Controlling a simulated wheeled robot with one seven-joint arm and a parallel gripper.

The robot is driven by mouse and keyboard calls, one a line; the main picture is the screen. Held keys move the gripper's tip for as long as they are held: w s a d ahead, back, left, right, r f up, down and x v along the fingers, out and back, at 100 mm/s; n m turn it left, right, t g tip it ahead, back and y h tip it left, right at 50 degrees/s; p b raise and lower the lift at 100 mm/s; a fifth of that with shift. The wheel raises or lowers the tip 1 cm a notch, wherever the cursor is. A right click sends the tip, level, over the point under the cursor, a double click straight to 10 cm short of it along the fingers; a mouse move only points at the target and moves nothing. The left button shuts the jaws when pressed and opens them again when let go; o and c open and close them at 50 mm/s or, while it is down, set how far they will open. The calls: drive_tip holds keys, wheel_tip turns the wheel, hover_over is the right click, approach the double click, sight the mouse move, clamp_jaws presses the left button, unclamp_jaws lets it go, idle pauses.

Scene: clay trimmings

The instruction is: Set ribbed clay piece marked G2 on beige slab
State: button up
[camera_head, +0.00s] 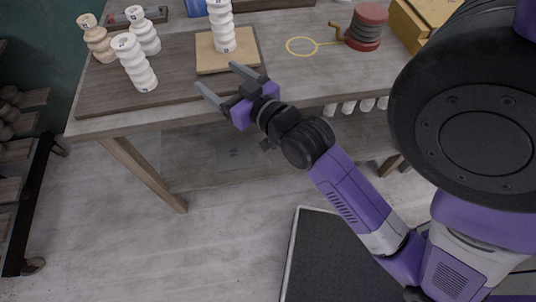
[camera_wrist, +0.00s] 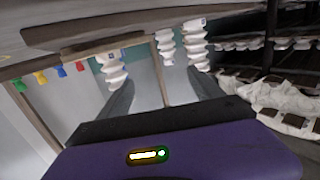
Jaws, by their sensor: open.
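The beige slab (camera_head: 207,65) lies on the dark board, and a white ribbed clay piece (camera_head: 221,30) stands upright on it. To the left, two more white ribbed pieces (camera_head: 134,66) (camera_head: 143,32) and a tan one (camera_head: 97,40) stand on or by the board. They carry small dark marks near their tops, too small to read, so I cannot tell which is G2. My gripper (camera_head: 218,78) is open and empty, at the front of the slab, its fingers pointing left. In the wrist view, white ribbed pieces (camera_wrist: 165,46) (camera_wrist: 196,46) (camera_wrist: 111,68) show beyond the open fingers.
The dark board (camera_head: 105,90) covers the table's left part. A red-and-grey round stack (camera_head: 367,28), a yellow ring tool (camera_head: 301,46) and a yellow box (camera_head: 412,28) are to the right. A dark rack (camera_head: 28,190) stands left of the table. Bare tabletop shows around the ring tool.

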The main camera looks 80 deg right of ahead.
drive_tip(key=s+a+f+n+y, duration=0.3)
drive_tip(key=s+a, duration=0.4)
drive_tip(key=a, duration=0.4)
drive_tip(key=s+a+f+n+y, duration=0.3)
drive_tip(key=s+a+y, duration=0.3)
drive_tip(key=a, duration=0.6)
drive_tip(key=shift+s+a+n+t+y, duration=0.15)
drive_tip(key=shift+s+n+t+y, duration=0.15)
drive_tip(key=shift+s, duration=0.9)
